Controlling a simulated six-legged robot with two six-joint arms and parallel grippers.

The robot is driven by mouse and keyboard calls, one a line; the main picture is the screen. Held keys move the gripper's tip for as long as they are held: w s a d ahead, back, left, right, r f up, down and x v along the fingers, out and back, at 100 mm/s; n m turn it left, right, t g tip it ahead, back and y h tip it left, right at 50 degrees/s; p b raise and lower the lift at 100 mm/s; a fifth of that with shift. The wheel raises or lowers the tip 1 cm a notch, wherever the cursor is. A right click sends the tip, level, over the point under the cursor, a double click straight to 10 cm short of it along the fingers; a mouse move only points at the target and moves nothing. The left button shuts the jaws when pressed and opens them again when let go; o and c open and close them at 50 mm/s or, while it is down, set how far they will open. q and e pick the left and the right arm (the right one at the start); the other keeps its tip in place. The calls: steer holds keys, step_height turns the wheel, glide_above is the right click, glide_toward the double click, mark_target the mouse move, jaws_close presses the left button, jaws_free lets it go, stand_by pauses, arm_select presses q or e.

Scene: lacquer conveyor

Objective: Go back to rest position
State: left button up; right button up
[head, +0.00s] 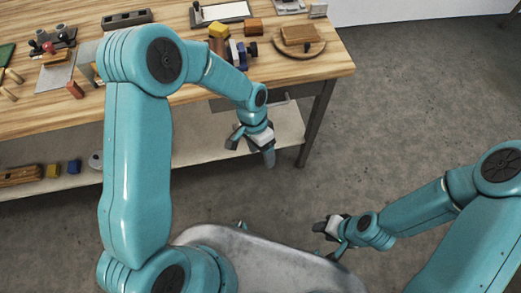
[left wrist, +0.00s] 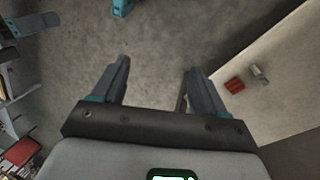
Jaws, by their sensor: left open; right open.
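My left gripper (head: 251,146) hangs in front of the workbench's near edge in the head view, above the grey floor. In the left wrist view its two dark fingers (left wrist: 152,92) are spread apart with nothing between them. My right gripper (head: 332,233) is at the lower right in the head view, over the floor beside my grey body. It is open and holds nothing that I can see.
The wooden workbench (head: 200,115) carries several blocks, a round board (head: 298,48) and a tray (head: 222,12). Its lower shelf (head: 205,150) holds a few small items. The concrete floor (head: 420,100) to the right is clear.

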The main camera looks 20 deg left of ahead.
arm_select(q)
steer(key=shift+s, duration=0.15)
stand_by(0.3)
steer(key=s+f+n+t+h, duration=0.1)
steer(key=s+f+n+t, duration=0.1)
steer(key=s+f+n, duration=0.6)
steer(key=s+f, duration=0.1)
steer(key=s, duration=0.4)
steer(key=shift+s+d+f+h, duration=0.15)
steer(key=shift+s+d+h, duration=0.1)
steer(key=shift+s+h, duration=0.05)
